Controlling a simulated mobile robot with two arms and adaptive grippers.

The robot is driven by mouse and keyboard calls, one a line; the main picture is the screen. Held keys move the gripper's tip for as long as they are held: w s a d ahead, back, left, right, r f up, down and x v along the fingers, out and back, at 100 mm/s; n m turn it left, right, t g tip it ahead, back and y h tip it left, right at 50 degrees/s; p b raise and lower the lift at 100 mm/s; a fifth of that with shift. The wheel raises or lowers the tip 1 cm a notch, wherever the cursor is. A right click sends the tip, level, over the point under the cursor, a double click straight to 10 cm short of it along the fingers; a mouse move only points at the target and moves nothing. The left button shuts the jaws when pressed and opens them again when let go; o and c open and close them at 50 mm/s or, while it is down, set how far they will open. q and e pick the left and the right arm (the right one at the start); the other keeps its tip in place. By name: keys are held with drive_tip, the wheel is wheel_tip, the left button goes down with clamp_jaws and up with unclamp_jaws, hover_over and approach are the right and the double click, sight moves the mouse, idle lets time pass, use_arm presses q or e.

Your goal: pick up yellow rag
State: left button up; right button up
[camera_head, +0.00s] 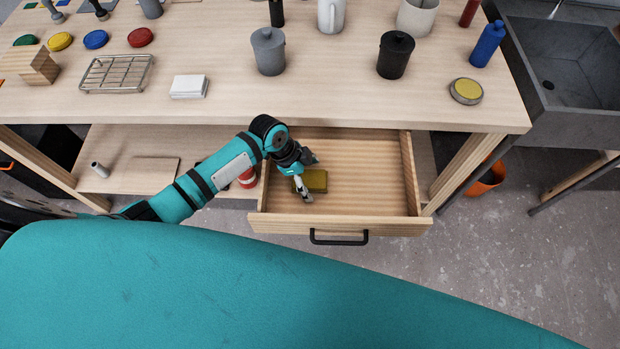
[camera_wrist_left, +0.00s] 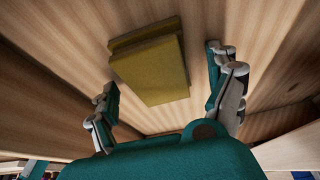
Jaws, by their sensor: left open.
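The yellow rag (camera_head: 313,180) is a folded, dull yellow cloth lying on the floor of the open wooden drawer (camera_head: 372,185), toward the drawer's left side. My left gripper (camera_head: 308,178) reaches down into the drawer at the rag's left part and hides some of it. In the left wrist view the rag (camera_wrist_left: 152,70) lies flat ahead of the open fingers. That left gripper (camera_wrist_left: 167,92) has its two fingers spread wide, with nothing between them held. My right gripper is not in view.
The drawer's front has a black handle (camera_head: 338,238). Above it, the tabletop (camera_head: 320,100) holds a grey canister (camera_head: 268,52), a black canister (camera_head: 395,55), a wire rack (camera_head: 116,74) and a white block (camera_head: 189,87). The right part of the drawer is empty.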

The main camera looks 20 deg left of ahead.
use_arm(q)
drive_tip(key=c, duration=1.2)
drive_tip(key=shift+o, duration=0.2)
